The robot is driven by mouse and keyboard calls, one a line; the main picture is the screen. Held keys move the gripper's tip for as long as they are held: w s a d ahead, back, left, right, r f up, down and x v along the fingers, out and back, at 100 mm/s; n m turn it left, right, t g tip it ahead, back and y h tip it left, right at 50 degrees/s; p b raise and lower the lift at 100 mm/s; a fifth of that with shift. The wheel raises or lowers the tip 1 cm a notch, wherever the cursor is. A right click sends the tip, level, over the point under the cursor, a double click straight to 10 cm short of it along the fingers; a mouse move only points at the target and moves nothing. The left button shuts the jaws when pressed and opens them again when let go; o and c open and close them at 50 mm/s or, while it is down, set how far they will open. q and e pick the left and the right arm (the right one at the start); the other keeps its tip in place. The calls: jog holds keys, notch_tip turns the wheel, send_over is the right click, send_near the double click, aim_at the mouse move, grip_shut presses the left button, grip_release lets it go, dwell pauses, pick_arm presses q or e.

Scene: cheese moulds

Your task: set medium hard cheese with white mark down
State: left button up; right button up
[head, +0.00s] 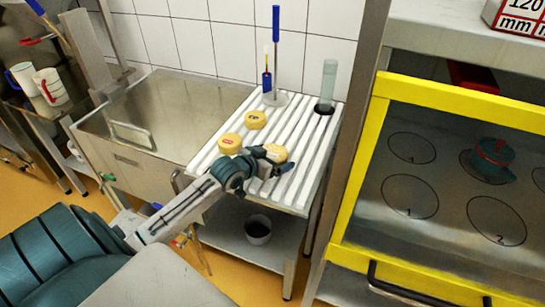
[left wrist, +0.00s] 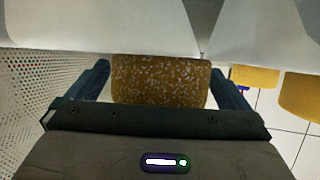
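A yellow round cheese (head: 276,153) is at the front right of the white slatted rack (head: 313,160). A pale patch shows on its top, but I cannot read the mark clearly. My left gripper (head: 262,160) is at this cheese. In the left wrist view, the speckled brown side of the cheese (left wrist: 160,82) fills the space between the fingers of my left gripper (left wrist: 160,85), with both tips against its sides. The cheese meets the white slats there; I cannot tell whether they bear its weight. My right gripper is out of view.
A cheese with a red mark (head: 230,144) and another cheese (head: 255,120) stand on the rack to the left and behind. A blue-handled brush (head: 275,50) and a clear cylinder (head: 327,85) stand at the rack's back. A yellow-framed cabinet (head: 355,170) is on the right.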

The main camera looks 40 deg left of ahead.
pick_arm(q)
jog(key=shift+s+r, duration=0.15)
jog(key=p+v, duration=0.2)
jog(key=v, duration=0.8)
jog(key=shift+s+r, duration=0.15)
jog(key=shift+s+a+r, duration=0.1)
jog(key=shift+s+r, duration=0.05)
jog(key=shift+s, duration=0.45)
